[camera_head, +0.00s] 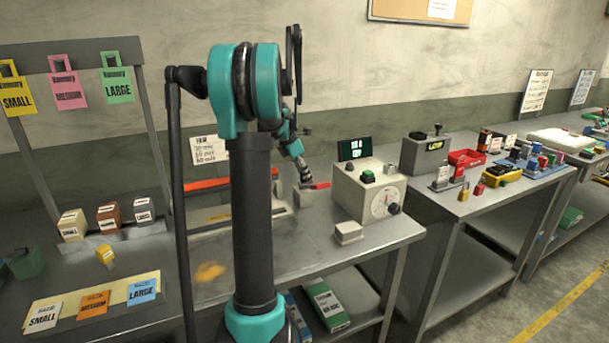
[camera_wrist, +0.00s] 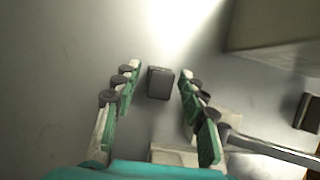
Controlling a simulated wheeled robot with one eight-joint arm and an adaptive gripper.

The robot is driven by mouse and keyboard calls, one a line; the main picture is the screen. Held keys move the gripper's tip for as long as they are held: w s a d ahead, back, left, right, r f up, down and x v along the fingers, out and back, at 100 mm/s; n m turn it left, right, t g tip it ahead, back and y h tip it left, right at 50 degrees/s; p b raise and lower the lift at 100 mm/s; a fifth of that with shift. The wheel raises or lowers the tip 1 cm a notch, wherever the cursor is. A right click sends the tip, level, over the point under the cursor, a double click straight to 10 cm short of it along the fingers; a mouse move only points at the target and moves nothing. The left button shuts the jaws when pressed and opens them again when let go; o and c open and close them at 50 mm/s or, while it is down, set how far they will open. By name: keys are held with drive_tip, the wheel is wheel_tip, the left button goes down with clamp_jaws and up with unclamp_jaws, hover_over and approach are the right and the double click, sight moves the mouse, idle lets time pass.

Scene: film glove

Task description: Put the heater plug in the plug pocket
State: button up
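A small dark block, which looks like the heater plug (camera_wrist: 160,83), lies on the metal surface in the wrist view. It sits between the fingertips of my gripper (camera_wrist: 157,76), with a gap on each side. The gripper is open, with green-lined fingers, and nothing is held. In the head view my gripper (camera_head: 303,170) points down over the back of the middle bench, near a small grey block with a red handle (camera_head: 320,185). The plug cannot be made out there. I cannot tell for sure which thing is the plug pocket; a small pale box (camera_head: 348,232) stands at the bench front.
A beige control box (camera_head: 370,190) with a green button and dial stands right of my gripper. A metal bar (camera_wrist: 270,148) and pale blocks show at the lower right in the wrist view. The bench (camera_head: 300,250) is mostly clear in front. Another bench at right is crowded.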

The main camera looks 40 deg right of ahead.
drive_tip(key=shift+r, duration=0.1)
drive_tip(key=v, duration=1.2)
idle(0.4)
